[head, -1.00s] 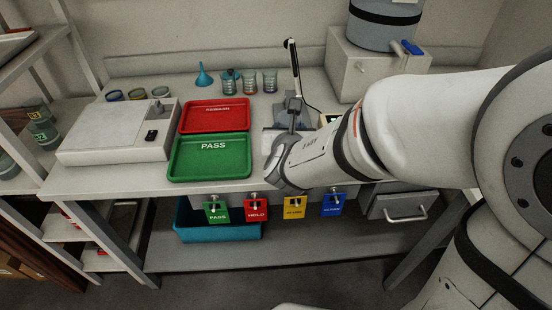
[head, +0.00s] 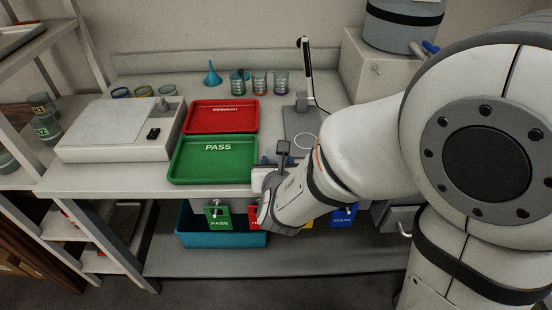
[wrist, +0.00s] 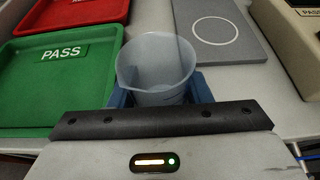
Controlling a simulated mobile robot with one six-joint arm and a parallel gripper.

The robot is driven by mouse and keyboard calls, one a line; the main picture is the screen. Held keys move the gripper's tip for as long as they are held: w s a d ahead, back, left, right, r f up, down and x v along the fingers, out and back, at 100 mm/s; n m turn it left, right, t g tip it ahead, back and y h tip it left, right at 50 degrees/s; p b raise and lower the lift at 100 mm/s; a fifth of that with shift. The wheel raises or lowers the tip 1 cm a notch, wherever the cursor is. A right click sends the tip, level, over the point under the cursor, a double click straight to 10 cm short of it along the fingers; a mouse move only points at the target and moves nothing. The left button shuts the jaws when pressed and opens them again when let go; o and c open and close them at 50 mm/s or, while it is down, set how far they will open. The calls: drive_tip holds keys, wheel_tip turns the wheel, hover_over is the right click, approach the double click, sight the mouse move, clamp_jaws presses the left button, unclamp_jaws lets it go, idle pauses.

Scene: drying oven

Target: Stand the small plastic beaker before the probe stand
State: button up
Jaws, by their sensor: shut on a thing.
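The small plastic beaker (wrist: 155,65) is translucent, upright and open at the top in the wrist view. My gripper (wrist: 160,92) is shut on it, with a blue finger on each side. In the head view my gripper (head: 268,163) is at the bench's front edge, right of the green tray, and its wrist hides the beaker. The probe stand (head: 303,122) has a grey base plate with a white ring and an upright dark-tipped probe; its plate (wrist: 216,30) lies beyond and right of the beaker. I cannot tell whether the beaker touches the bench.
The green PASS tray (head: 182,177) and red tray (head: 196,127) lie left of the stand. Several small beakers and a blue funnel (head: 212,75) stand behind. A beige box (wrist: 296,22) is right of the plate. Bare bench lies before the plate.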

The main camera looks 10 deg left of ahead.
drive_tip(key=shift+f, duration=0.15)
drive_tip(key=o, duration=1)
drive_tip(key=shift+r, duration=0.25)
drive_tip(key=shift+s+f, duration=0.1)
drive_tip(key=shift+s, duration=0.1)
drive_tip(key=b+v, duration=0.3)
drive_tip(key=shift+a+b, duration=0.1)
drive_tip(key=shift+b, duration=0.2)
drive_tip(key=shift+b+v, duration=2.25)
drive_tip(key=shift+v, duration=2.15)
